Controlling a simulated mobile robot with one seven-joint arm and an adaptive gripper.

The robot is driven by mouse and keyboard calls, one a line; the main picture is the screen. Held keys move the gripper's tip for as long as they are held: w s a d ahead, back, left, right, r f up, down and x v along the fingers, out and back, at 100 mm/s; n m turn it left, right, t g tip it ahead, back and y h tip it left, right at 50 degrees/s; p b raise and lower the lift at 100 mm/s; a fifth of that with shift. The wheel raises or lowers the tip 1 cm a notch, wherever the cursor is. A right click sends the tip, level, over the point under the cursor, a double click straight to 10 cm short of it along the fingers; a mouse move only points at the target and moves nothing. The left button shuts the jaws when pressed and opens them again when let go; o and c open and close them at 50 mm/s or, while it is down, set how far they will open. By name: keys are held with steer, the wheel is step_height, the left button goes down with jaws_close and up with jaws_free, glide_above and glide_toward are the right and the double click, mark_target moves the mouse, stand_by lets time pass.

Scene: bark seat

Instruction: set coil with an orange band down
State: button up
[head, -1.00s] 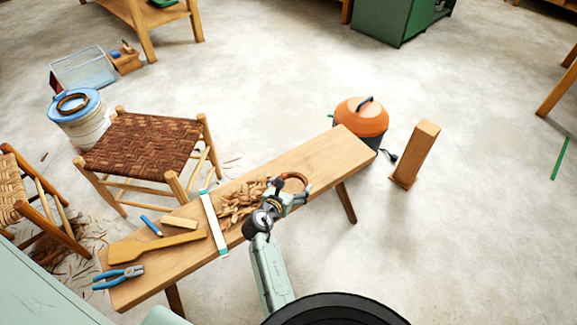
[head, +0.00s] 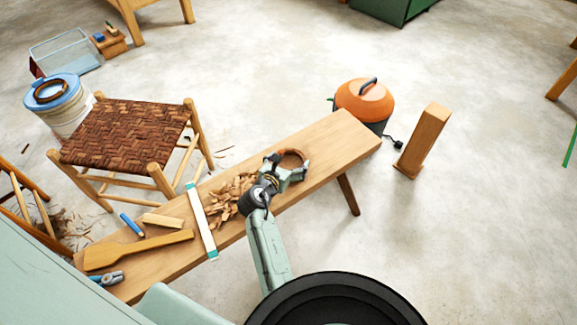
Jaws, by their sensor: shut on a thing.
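A brown ring-shaped coil (head: 293,151) is at my gripper (head: 298,171), over the wooden bench (head: 342,135), just right of a heap of shavings. My gripper is shut on the coil's near side. The coil's far arc shows, and the gripper hides part of the rest. An orange band is too small to make out on it. I cannot tell whether the coil touches the bench top or hangs just above it. Another dark brown coil (head: 50,92) lies on the blue lid of a white bucket (head: 77,117).
Pale shavings (head: 225,203), a light strip (head: 201,222), a wooden paddle (head: 135,250), a blue marker (head: 132,224) and partly hidden pliers (head: 110,278) crowd the bench's left half. Its right end is bare. A woven stool (head: 128,131), an orange-topped vacuum (head: 365,100) and a wood block (head: 424,140) stand nearby.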

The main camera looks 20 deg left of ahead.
steer(key=shift+f, duration=0.15)
steer(key=o, duration=0.7)
steer(key=shift+o, duration=1.2)
